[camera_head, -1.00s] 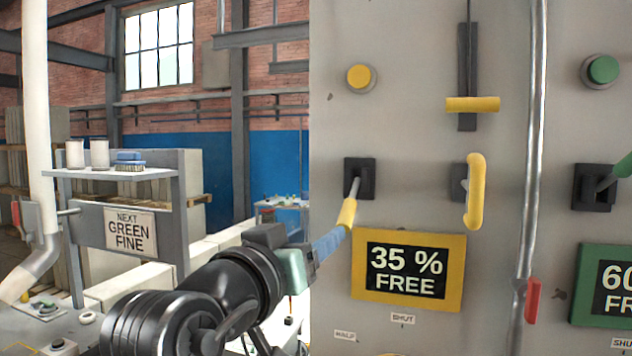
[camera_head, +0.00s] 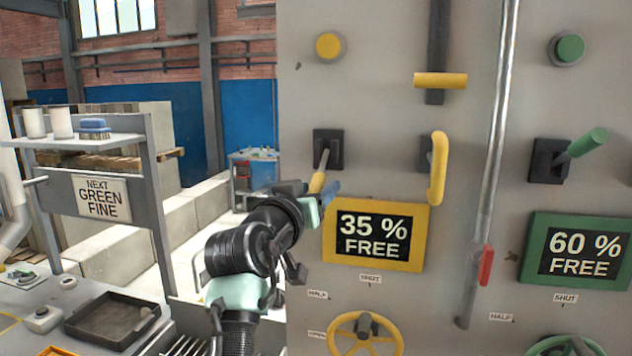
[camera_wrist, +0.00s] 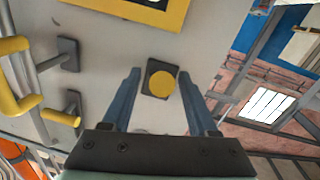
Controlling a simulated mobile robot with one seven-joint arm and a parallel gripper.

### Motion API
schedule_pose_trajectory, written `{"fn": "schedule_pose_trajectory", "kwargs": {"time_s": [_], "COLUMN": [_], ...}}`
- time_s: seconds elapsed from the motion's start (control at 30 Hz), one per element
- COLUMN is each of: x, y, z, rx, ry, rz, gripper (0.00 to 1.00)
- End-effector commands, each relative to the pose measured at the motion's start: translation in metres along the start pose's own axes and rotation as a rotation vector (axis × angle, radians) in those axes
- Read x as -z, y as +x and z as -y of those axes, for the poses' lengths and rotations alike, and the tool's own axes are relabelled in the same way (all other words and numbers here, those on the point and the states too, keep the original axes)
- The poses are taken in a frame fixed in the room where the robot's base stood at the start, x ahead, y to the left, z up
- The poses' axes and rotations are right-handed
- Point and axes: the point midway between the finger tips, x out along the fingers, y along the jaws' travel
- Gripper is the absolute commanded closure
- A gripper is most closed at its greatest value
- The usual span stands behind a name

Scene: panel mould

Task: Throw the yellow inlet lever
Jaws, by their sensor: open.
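A lever with a yellow grip (camera_head: 318,183) hangs down and outward from a black plate (camera_head: 328,143) on the grey panel, above the yellow-framed "35 % FREE" display (camera_head: 377,237). My gripper (camera_head: 325,193) is at this lever, its blue fingers partly overlapping the grip in the head view. In the wrist view my open gripper (camera_wrist: 159,76) faces the panel, and the yellow grip (camera_wrist: 161,83) appears end-on between the two fingers with space on both sides. I cannot tell how deep the grip lies between them.
A yellow D-shaped handle (camera_head: 438,168) and yellow slide handle (camera_head: 440,80) stick out right of the lever. A yellow button (camera_head: 329,46) is above, a yellow wheel (camera_head: 366,334) below. A green lever (camera_head: 587,143) and vertical pipe (camera_head: 490,160) are further right. A shelf (camera_head: 100,143) stands left.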

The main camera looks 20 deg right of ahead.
Motion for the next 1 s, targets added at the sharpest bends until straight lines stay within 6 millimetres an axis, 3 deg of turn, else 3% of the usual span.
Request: {"fn": "schedule_pose_trajectory", "kwargs": {"time_s": [0.33, 0.67, 1.0], "x": [-0.0004, -0.0003, -0.0002], "y": [0.0030, 0.0027, 0.0027], "z": [0.0001, 0.0001, 0.0002], "rx": [0.000, 0.000, 0.000], "ry": [0.000, 0.000, 0.000], "rz": [0.000, 0.000, 0.000], "gripper": [0.41, 1.00, 1.00]}}
